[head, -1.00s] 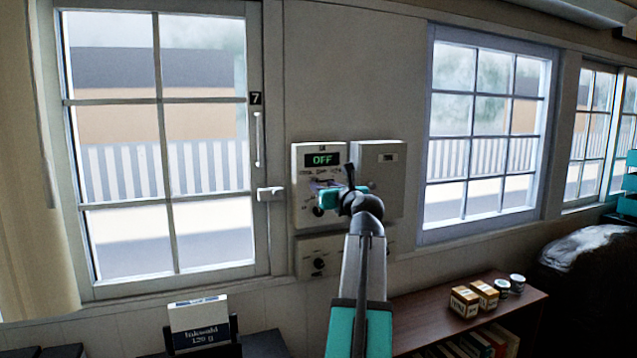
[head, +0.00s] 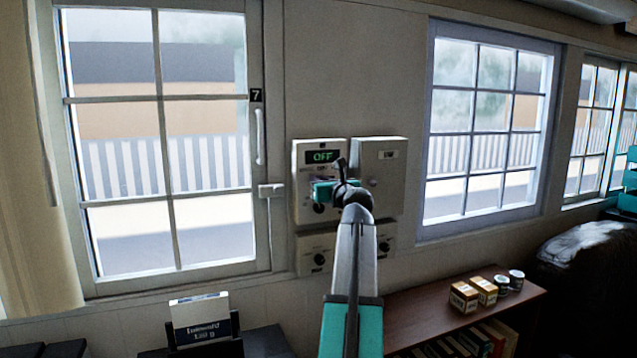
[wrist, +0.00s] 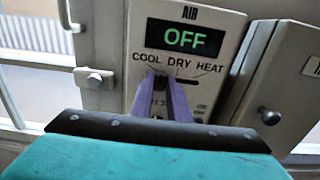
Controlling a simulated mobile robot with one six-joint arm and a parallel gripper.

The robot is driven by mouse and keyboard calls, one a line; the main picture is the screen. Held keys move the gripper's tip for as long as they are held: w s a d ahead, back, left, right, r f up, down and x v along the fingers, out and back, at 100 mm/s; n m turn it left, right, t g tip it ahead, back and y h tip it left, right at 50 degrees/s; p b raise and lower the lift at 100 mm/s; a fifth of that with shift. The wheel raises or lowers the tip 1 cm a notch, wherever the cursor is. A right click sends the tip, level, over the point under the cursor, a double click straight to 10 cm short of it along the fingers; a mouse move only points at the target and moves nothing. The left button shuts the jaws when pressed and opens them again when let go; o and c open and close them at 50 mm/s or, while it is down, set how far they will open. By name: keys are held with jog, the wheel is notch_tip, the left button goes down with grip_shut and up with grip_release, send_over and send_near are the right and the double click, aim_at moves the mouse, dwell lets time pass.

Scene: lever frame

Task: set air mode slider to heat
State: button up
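The air control panel (wrist: 215,25) is a pale wall box with a display (wrist: 185,38) reading green OFF. It also shows in the head view (head: 302,150). Below the display are the labels COOL, DRY and HEAT, left to right. A dark slider slot (wrist: 188,81) shows right of my fingers, under DRY and HEAT. My gripper (wrist: 161,78) has its two purple fingertips at the slot's left part, below COOL and DRY. A small dark part shows between the tips. The slider knob is not clearly seen, and whether the fingers grip it is unclear.
A second box (head: 382,155) with a round knob (wrist: 270,116) adjoins the panel on the right. A lower box (head: 318,262) with a dial sits underneath. A window latch (head: 271,190) is close on the left. A low bookshelf (head: 400,305) stands below right.

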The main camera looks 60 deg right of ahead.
grip_shut()
jog(key=s+d, duration=0.2)
jog(key=d, duration=0.1)
jog(key=s+d, duration=0.1)
jog(key=d, duration=0.1)
jog(key=shift+s, duration=0.3)
jog(key=shift+a, duration=0.1)
jog(key=o, duration=0.9)
grip_release()
jog(key=shift+c, duration=0.2)
